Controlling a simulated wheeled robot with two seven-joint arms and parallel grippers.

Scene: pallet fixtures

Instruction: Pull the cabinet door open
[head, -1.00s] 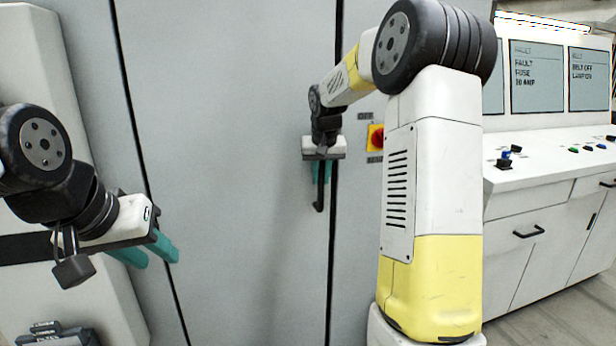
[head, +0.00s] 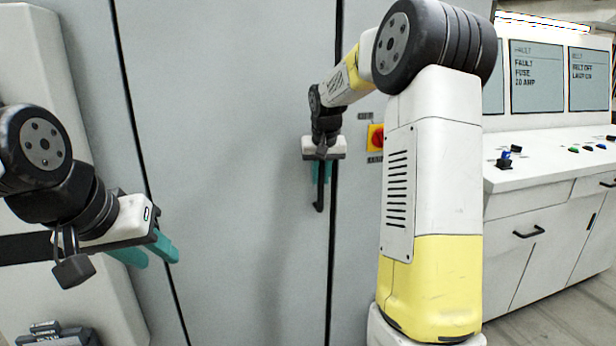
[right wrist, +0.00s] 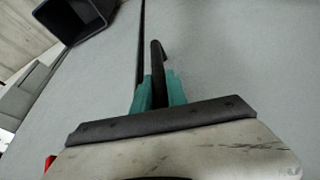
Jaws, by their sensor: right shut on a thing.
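The grey cabinet door (head: 230,120) fills the middle of the head view and sits flush with its neighbours, a dark seam along each side. Its black handle (head: 319,195) is near the right seam, and also shows in the right wrist view (right wrist: 157,62). My right gripper (head: 321,170) is at the handle. In the right wrist view its teal fingers (right wrist: 158,92) are on both sides of the handle, shut on it. My left gripper (head: 165,248) is in front of the cabinet at the left, its teal fingers apart with nothing between them.
A red and yellow rotary switch (head: 376,137) is on the panel just right of the door. A white control console (head: 540,170) with screens and drawers stands at the right. My right arm blocks part of the view between them.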

